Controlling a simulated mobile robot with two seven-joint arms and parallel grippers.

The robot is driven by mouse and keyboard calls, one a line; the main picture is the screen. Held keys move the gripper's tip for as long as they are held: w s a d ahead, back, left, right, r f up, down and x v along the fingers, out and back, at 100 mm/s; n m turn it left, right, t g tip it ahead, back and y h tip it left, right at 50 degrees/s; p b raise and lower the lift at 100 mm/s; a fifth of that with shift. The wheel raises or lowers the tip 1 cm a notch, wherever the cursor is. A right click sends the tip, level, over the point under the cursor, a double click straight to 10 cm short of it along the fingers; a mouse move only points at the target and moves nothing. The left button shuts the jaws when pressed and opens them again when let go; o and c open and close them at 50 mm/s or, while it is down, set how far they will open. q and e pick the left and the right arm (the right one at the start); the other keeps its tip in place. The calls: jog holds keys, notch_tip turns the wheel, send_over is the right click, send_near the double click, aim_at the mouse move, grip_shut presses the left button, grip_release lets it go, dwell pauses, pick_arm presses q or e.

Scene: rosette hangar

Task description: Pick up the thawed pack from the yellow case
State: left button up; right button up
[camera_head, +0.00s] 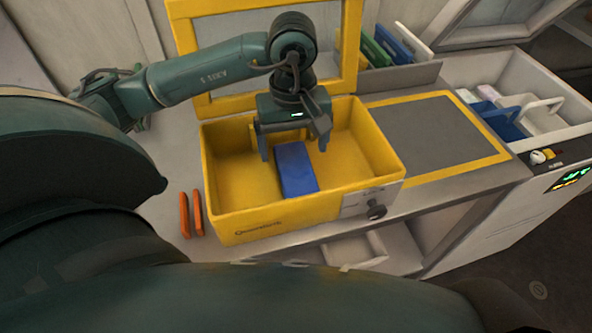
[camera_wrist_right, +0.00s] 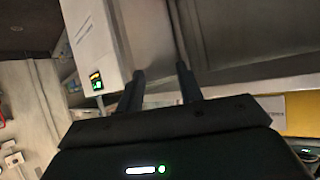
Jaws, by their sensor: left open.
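The yellow case (camera_head: 240,213) stands open on the bench in the head view, with its framed clear lid (camera_head: 350,45) raised at the back. A blue pack (camera_head: 296,169) lies inside the case, near the middle. My left gripper (camera_head: 292,150) hangs over the case, pointing down. Its fingers are apart, one on each side above the far end of the pack, and nothing is held. I cannot tell if they touch the pack. My right gripper (camera_wrist_right: 160,88) shows only in the right wrist view, its two fingers apart with nothing visible between them.
Two orange bars (camera_head: 190,214) lie left of the case. A grey mat with a yellow border (camera_head: 425,135) lies right of it. Coloured panels (camera_head: 390,45) stand in a rack behind. An open white chest (camera_head: 560,128) at the right holds blue and white items.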

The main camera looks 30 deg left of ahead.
aim_at(296, 163)
pick_arm(q)
jog(key=shift+d+f+p, duration=0.2)
jog(key=shift+f+p, duration=0.3)
jog(key=shift+f, duration=2.25)
jog(key=shift+c, duration=0.5)
jog(key=shift+w+r, duration=0.1)
jog(key=c, duration=1.2)
